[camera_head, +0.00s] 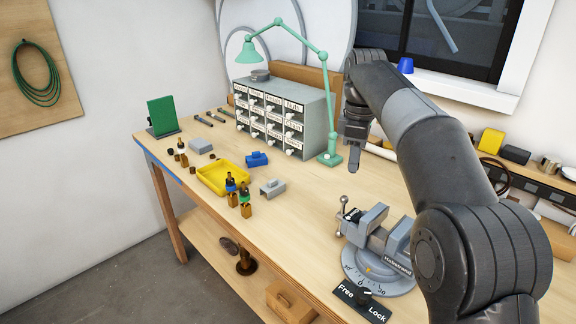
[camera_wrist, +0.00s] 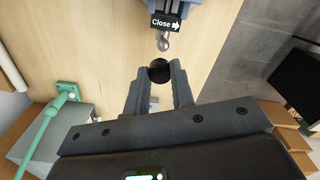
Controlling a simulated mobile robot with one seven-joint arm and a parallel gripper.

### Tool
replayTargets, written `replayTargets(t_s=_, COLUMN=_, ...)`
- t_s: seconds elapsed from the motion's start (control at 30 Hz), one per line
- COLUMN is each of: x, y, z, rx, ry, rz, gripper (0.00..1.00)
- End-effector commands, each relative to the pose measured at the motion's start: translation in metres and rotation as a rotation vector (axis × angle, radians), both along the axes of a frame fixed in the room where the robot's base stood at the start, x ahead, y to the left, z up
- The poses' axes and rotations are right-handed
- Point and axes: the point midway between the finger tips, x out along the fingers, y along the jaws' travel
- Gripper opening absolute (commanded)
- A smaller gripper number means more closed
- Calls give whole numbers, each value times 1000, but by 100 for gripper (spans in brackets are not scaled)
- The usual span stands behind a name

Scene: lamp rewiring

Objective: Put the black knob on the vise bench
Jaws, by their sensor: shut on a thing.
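The black knob (camera_wrist: 160,71) shows round and dark between my fingertips in the wrist view. My gripper (camera_wrist: 158,84) is shut on it and holds it above the wooden bench top. In the head view my gripper (camera_head: 353,165) points down over the bench, behind the vise; I cannot make out the knob there. The vise bench (camera_head: 325,262) is a long pale wooden top with a blue left edge. The grey vise (camera_head: 384,238) stands on its near right part, on a round base. In the wrist view the vise (camera_wrist: 187,8) shows at the top, beyond the knob.
The green lamp (camera_head: 330,158) stands beside the grey drawer cabinet (camera_head: 316,115) at the back. A yellow tray (camera_head: 222,177), bottles (camera_head: 245,205) and small blocks (camera_head: 271,188) lie on the left. A Free/Lock plate (camera_head: 361,303) lies before the vise. Bare wood lies left of the vise.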

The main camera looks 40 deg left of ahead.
Motion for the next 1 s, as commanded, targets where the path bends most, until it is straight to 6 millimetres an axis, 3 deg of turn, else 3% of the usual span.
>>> replayTargets(t_s=0.1, x=-31, y=27, z=1, rx=3, ry=1, rz=78, gripper=1)
replayTargets(t_s=0.4, x=-82, y=66, z=0, rx=5, ry=3, rz=205, gripper=1)
replayTargets(t_s=0.63, x=-78, y=63, z=-32, rx=2, ry=5, rz=196, gripper=1)
replayTargets(t_s=1.0, x=-78, y=63, z=-103, rx=3, ry=4, rz=196, gripper=1)
